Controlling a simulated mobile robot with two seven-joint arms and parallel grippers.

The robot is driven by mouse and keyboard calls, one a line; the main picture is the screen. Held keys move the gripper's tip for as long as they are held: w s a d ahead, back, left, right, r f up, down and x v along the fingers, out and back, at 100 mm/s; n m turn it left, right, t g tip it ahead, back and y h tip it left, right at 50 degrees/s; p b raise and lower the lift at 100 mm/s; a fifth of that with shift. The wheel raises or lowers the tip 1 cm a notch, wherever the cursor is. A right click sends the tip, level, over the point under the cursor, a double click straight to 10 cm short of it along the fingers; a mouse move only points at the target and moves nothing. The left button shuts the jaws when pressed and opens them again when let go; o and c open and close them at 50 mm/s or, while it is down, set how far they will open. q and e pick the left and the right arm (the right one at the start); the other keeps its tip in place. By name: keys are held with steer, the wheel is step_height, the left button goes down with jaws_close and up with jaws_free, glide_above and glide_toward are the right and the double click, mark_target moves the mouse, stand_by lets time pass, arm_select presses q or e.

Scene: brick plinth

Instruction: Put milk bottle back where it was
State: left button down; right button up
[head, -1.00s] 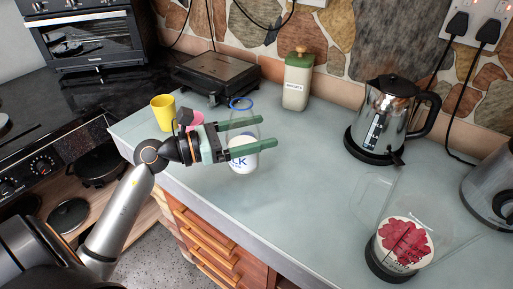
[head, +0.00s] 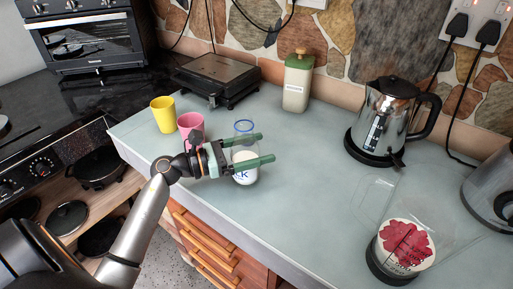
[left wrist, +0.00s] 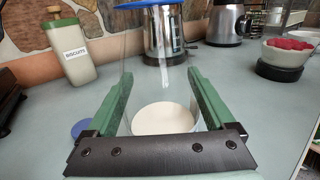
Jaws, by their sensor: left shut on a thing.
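The milk bottle (head: 245,174) is clear, with a blue rim, white milk low inside and dark lettering. In the head view it is upright over the left part of the counter. My left gripper (head: 267,147) is shut on it, with one green finger along each side. In the left wrist view the bottle (left wrist: 163,117) stands between both fingers (left wrist: 160,100), its blue top cut off by the frame edge. I cannot tell whether its base touches the counter. My right gripper is not in view.
A pink cup (head: 189,125) and yellow cup (head: 163,114) stand behind left of the bottle. A biscuit jar (head: 297,84), grill (head: 215,78) and kettle (head: 388,117) stand along the wall. A blue disc (left wrist: 81,129) lies nearby. The counter's middle (head: 310,170) is clear.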

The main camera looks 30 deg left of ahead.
mark_target(231, 155)
arm_select(q)
steer(key=shift+f, duration=0.1)
steer(key=shift+c, duration=0.2)
jaws_free()
steer(key=shift+o, duration=0.2)
steer(key=shift+s+a, duration=0.2)
steer(key=shift+s, duration=0.05)
steer(key=b+v, duration=0.3)
steer(key=v, duration=0.7)
steer(key=shift+s+a, duration=0.45)
steer(key=shift+s, duration=0.1)
